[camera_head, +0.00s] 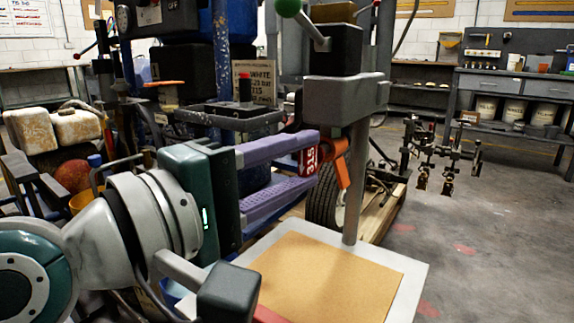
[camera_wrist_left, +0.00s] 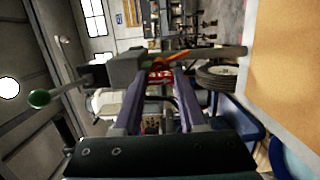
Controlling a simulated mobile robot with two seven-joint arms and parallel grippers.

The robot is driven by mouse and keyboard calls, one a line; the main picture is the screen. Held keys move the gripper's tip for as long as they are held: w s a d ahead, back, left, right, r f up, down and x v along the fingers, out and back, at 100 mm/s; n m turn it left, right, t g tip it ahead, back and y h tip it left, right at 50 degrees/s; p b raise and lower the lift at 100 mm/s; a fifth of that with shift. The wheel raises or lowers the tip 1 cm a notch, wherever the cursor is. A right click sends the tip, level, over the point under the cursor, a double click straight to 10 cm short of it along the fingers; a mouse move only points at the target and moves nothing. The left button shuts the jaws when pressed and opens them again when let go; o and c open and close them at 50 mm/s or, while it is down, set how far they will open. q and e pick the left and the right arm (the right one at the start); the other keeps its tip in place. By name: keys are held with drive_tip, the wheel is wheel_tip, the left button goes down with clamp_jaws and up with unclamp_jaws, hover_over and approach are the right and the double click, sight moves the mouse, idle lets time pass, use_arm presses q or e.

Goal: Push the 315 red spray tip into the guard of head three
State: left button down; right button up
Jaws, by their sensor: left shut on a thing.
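My left gripper (camera_head: 311,160) has purple fingers and is shut on the red spray tip (camera_head: 308,162), whose side reads 315. In the left wrist view, the red tip (camera_wrist_left: 158,77) also shows between the fingertips (camera_wrist_left: 158,82). Several dark spray heads with brass-coloured ends (camera_head: 447,165) stand farther back on the right. I cannot tell which is head three. My right gripper is not in view.
A grey post (camera_head: 357,200) with a boxy head (camera_head: 345,93) and a green-knobbed lever (camera_head: 289,7) stands right beside my fingers. A brown-topped board (camera_head: 320,275) is below. A wheel (camera_head: 325,198) is behind. The floor at right is open.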

use_arm(q)
drive_tip(key=shift+w+d, duration=0.4)
drive_tip(key=shift+w, duration=0.1)
